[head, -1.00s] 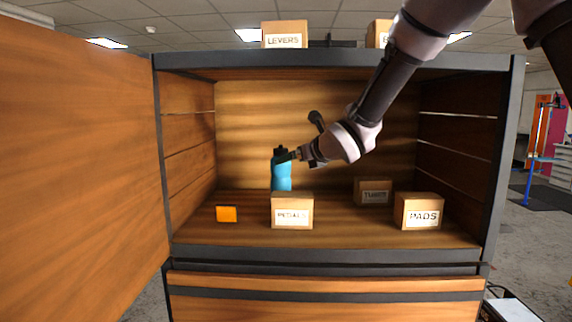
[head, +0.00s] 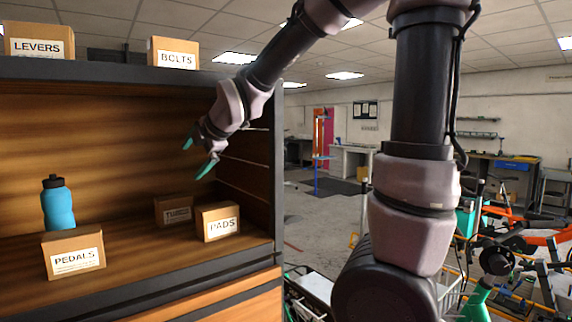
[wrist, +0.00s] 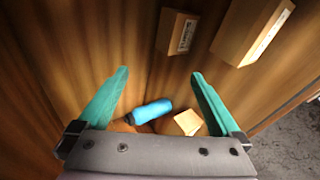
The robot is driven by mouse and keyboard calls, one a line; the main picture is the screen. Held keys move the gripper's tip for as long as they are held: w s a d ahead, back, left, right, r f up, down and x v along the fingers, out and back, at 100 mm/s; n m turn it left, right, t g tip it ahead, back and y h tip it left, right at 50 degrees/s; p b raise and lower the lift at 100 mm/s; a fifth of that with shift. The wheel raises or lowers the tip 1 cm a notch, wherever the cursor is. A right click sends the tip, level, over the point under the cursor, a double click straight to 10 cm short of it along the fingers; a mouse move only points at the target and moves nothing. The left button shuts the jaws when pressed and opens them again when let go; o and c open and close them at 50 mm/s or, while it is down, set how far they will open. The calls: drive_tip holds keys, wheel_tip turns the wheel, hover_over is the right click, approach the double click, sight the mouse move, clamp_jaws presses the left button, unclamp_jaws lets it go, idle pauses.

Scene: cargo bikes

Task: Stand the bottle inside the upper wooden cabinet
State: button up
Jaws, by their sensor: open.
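The blue bottle (head: 58,205) with a dark cap stands upright on the floor of the upper wooden cabinet (head: 150,290), behind the PEDALS box. In the wrist view the bottle (wrist: 150,111) shows beyond my fingers, apart from them. My gripper (head: 197,158) is open and empty, with teal fingers spread. It hangs near the cabinet's right side, above the TUBES and PADS boxes and well to the right of the bottle. The wrist view also shows the open gripper (wrist: 158,82).
The PEDALS box (head: 73,254), TUBES box (head: 173,209) and PADS box (head: 217,222) stand in the cabinet. LEVERS (head: 40,40) and BOLTS (head: 172,53) boxes sit on its top. Bikes (head: 515,260) stand at the far right. Open floor lies beyond the cabinet.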

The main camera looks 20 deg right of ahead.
drive_tip(key=s+d+r+m+h, duration=0.2)
drive_tip(key=s+d+m, duration=0.4)
drive_tip(key=d+m, duration=0.4)
drive_tip(key=s+d+m+g, duration=0.1)
drive_tip(key=s+d+m, duration=0.2)
drive_tip(key=s+m, duration=0.4)
drive_tip(key=s+d+f+m+g, duration=0.1)
drive_tip(key=s+d+m, duration=0.3)
drive_tip(key=s+m, duration=0.4)
drive_tip(key=m, duration=0.2)
drive_tip(key=shift+f+m+g+h, duration=0.3)
drive_tip(key=shift+g+h, duration=0.1)
